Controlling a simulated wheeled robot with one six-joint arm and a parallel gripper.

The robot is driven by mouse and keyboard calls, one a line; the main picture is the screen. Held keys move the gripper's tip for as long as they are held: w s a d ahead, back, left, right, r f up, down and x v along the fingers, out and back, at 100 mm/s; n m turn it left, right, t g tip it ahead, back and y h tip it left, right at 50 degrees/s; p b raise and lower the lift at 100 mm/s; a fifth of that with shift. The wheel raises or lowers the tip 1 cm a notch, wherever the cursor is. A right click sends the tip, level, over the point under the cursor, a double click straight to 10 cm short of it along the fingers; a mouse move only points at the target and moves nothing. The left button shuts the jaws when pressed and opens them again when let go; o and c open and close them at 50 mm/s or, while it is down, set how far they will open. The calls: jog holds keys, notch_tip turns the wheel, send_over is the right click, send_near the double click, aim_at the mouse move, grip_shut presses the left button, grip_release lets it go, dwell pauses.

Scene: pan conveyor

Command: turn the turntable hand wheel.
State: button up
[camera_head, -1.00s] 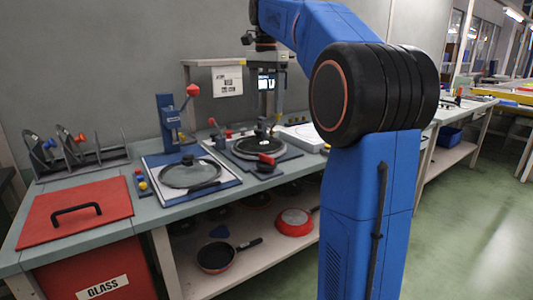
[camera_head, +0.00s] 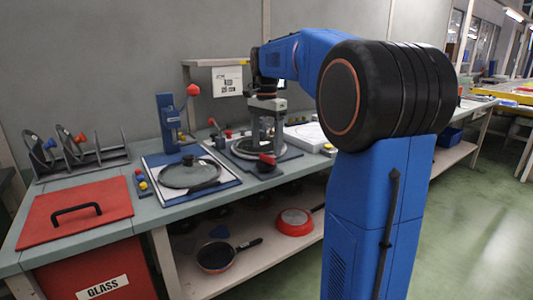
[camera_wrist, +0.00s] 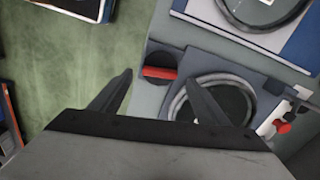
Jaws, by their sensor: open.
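The turntable hand wheel (camera_head: 267,168) is a small dark round knob with a red bar across it, at the front edge of the blue turntable base. In the wrist view the hand wheel (camera_wrist: 158,66) appears between and beyond my fingertips, with its red bar lying across. My gripper (camera_head: 266,148) hangs over the turntable, fingers pointing down. In the wrist view my gripper (camera_wrist: 159,77) is open and empty, its two dark fingers apart. The turntable (camera_wrist: 178,108) with its round ring is partly hidden behind the right finger. I cannot tell the exact gap to the wheel.
A lidded pan (camera_head: 190,174) lies on a white-and-blue board to the left, beside a blue press (camera_head: 170,122) with a red knob. A red glass bin (camera_head: 75,214) stands at the left end. More red-handled parts (camera_wrist: 284,127) lie beyond the turntable. Pans sit on the shelf below.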

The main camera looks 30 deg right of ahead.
aim_at(266, 156)
jog(key=shift+f, duration=1.8)
jog(key=shift+c, duration=0.4)
jog(key=c, duration=1)
jog(key=shift+o, duration=0.2)
